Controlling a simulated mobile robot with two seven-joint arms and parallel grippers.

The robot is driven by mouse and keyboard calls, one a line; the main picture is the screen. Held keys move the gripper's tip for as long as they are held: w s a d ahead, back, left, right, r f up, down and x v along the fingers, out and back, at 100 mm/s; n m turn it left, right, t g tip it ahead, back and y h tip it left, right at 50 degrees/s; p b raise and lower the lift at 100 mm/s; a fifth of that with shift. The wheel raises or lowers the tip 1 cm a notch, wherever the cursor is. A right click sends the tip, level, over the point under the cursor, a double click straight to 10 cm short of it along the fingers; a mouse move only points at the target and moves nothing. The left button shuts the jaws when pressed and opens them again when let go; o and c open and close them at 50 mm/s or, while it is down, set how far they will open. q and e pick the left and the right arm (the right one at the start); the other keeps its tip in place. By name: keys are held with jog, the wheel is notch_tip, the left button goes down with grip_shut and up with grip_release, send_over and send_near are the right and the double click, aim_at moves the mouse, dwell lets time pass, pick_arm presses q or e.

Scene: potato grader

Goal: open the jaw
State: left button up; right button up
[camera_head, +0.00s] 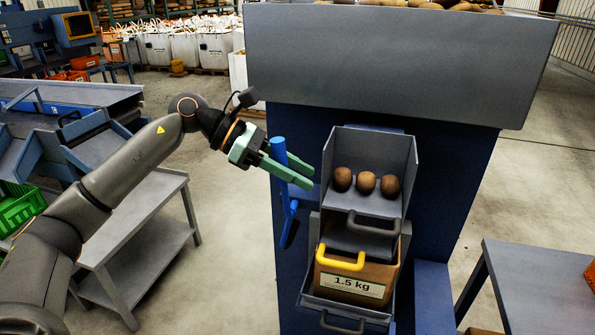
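No part is marked as the jaw. The station has a grey tray (375,158) holding three potatoes (366,182). Below it are a dark grey handle (374,224) and a brown box (391,274) labelled "1.5 kg" with a yellow handle (340,260) in front. A blue lever (279,148) stands at the tray's left, with a blue part (289,228) hanging below. My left gripper (303,178) is at the lever, its green fingers crossing it and pointing right. Whether they grip it is unclear. My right gripper is not in view.
A large grey hopper (400,60) overhangs the tray. A lower dark handle (342,322) sits below the box. A grey table (540,285) stands at the right, and a grey two-level table (140,215) lies under my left arm. The floor between that table and the station is clear.

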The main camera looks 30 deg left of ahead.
pick_arm(q)
jog(key=shift+o, duration=1.2)
jog(key=b+v, duration=0.1)
jog(key=v, duration=1.1)
jog(key=shift+a+r+b, duration=0.15)
jog(key=shift+a+b, duration=0.05)
jog(key=shift+b, duration=0.2)
jog(key=shift+s, duration=0.15)
